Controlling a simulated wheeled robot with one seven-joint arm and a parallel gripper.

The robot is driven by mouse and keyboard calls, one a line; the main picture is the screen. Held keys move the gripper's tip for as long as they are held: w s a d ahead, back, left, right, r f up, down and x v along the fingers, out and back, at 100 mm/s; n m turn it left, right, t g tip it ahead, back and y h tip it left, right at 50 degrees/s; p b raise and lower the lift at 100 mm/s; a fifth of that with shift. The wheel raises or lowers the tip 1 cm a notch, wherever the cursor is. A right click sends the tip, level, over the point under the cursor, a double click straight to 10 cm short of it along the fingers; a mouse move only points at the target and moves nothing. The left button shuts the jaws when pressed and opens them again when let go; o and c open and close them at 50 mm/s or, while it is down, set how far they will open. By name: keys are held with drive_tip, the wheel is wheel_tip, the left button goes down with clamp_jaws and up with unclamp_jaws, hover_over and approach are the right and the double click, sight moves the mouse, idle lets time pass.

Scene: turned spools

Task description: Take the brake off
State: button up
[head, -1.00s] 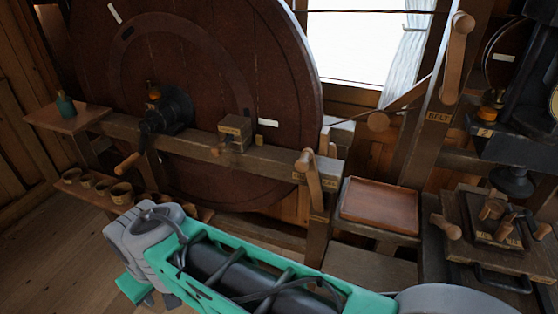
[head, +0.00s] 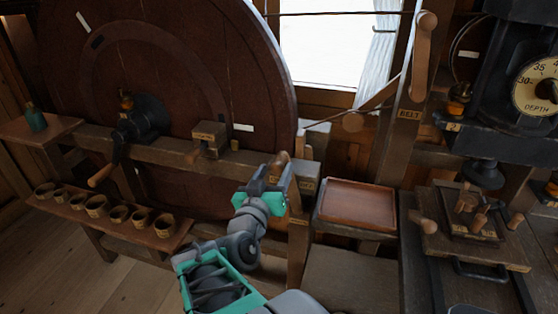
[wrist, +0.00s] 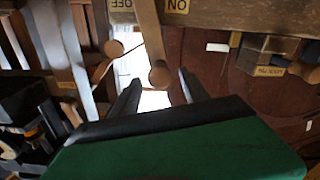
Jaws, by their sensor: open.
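The brake lever (head: 280,162) is a wooden arm with a round knob on a post in front of the big wheel. In the wrist view its knob (wrist: 160,75) shows between my finger tips, and the lever stands between an OFF label (wrist: 122,4) and an ON label (wrist: 176,5), leaning slightly to the ON side. My gripper (head: 265,186) is open at the lever's knob, its green body partly hiding the lever in the head view. In the wrist view my fingers (wrist: 158,90) are either side of the knob; contact cannot be told.
The big dark wheel (head: 170,60) stands behind the beam. A wooden block (head: 209,139) and a crank (head: 100,175) sit left. A brown tray (head: 358,206) is right of the post, and a BELT lever (head: 423,55) rises behind it. Several small cups (head: 97,206) line a low shelf.

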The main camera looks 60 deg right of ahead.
sight(279, 159)
drive_tip(key=d, duration=0.4)
drive_tip(key=shift+w+d+p, duration=0.2)
drive_tip(key=shift+w+p, duration=0.15)
drive_tip(key=shift+p, duration=0.05)
drive_tip(key=shift+c, duration=0.2)
clamp_jaws()
idle(0.8)
